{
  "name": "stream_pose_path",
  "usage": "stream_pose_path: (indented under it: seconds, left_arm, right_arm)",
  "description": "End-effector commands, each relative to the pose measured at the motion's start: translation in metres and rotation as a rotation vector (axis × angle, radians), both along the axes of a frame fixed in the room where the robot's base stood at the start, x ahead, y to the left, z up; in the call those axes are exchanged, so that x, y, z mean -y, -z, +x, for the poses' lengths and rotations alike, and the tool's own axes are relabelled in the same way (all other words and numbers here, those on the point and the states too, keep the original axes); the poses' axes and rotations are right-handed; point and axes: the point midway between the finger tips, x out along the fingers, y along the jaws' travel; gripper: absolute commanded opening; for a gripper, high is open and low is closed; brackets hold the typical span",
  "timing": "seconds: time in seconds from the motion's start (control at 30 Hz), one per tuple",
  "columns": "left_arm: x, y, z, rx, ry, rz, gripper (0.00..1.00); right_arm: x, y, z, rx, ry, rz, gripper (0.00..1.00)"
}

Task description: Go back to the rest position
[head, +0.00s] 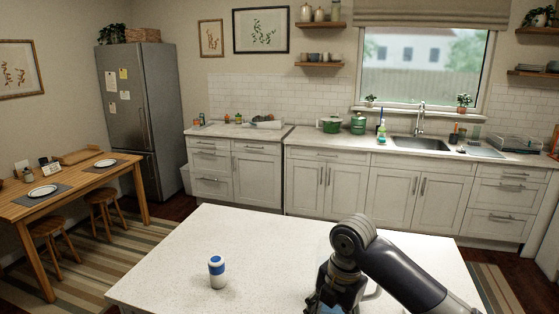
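My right arm comes in from the right over the white counter (263,245). My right gripper (330,298) points down at the bottom edge of the head view, right of the middle. Its fingertips are cut off or hidden, so I cannot tell whether it is open or shut. A bit of something light blue shows between or below its fingers, and a pale curved edge shows just right of it; I cannot make out either. A small white and blue can (217,272) stands upright on the counter, left of the gripper and apart from it. My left gripper is not in view.
The counter between the can and the gripper is clear. Behind it stand kitchen cabinets (340,188) with a sink (415,143) and a green pot (331,125). A wooden table (80,185) with plates and stools is at left, near a grey fridge (143,100).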

Motion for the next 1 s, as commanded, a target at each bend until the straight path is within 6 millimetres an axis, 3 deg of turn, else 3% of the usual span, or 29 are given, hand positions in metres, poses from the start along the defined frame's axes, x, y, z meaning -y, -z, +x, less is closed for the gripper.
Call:
stream_pose_path:
  seconds: [0.03,0.2,0.5,0.73,1.0]
  left_arm:
    - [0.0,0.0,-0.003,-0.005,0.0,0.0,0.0]
    - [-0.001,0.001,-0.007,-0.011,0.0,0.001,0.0]
    - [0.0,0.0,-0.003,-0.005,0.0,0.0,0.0]
    - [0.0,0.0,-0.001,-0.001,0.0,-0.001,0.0]
    - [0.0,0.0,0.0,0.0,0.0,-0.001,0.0]
  right_arm:
    - [-0.009,0.019,-0.013,-0.01,0.046,0.025,0.62]
    - [-0.032,0.062,-0.045,-0.012,0.261,0.113,0.62]
    - [-0.046,0.114,-0.104,-0.047,0.734,0.263,0.62]
    - [-0.028,0.14,-0.15,-0.078,1.164,0.343,0.62]
    - [0.024,0.157,-0.209,-0.07,1.685,0.37,0.62]
